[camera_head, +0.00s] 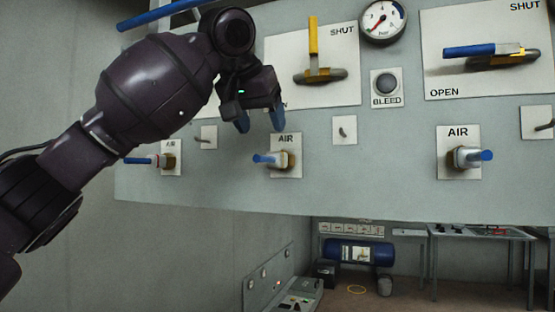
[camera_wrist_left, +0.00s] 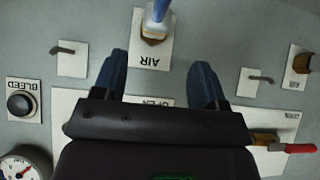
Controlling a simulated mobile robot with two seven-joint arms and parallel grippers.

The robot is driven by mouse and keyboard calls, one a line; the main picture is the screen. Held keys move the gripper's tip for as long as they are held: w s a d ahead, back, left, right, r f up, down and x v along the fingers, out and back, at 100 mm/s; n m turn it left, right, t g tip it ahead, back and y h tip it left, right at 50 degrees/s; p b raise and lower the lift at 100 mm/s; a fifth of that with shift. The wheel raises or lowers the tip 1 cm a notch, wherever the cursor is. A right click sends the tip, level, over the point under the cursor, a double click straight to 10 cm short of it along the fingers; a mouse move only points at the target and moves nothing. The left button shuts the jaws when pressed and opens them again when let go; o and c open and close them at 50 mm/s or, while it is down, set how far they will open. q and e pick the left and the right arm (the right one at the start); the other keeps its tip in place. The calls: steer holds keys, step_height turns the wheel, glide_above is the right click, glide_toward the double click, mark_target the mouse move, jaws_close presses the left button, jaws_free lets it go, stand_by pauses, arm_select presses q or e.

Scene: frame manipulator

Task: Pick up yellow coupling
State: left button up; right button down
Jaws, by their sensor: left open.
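My left gripper (camera_head: 260,120) is open and empty, its two blue fingers pointing down in front of the panel. In the left wrist view the open fingers (camera_wrist_left: 161,60) point toward an AIR fitting. This middle AIR fitting (camera_head: 286,160) has a brass-yellow base and a blue-ended plug, just below the fingertips in the head view. It also shows in the wrist view (camera_wrist_left: 154,30), apart from the fingers. Similar fittings sit at left (camera_head: 169,160) and right (camera_head: 463,157). No clearly separate yellow coupling can be told from these brass-yellow fittings. My right gripper is not in view.
Above are a yellow-handled valve (camera_head: 314,45) marked SHUT, a blue-handled valve (camera_head: 484,50), a gauge (camera_head: 382,18) and a BLEED button (camera_head: 387,83). Small hooks (camera_head: 342,131) stick out between the fittings. Below the panel edge is open room with a distant bench (camera_head: 470,232).

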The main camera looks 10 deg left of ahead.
mark_target(275, 154)
arm_select(q)
steer(key=x, duration=0.2)
steer(key=p+x, duration=0.1)
steer(key=x, duration=0.2)
steer(key=p+x, duration=0.1)
steer(key=x, duration=0.2)
steer(key=shift+w+d+f, duration=0.1)
steer(key=shift+d, duration=0.25)
steer(key=shift+c, duration=0.5)
jaws_close()
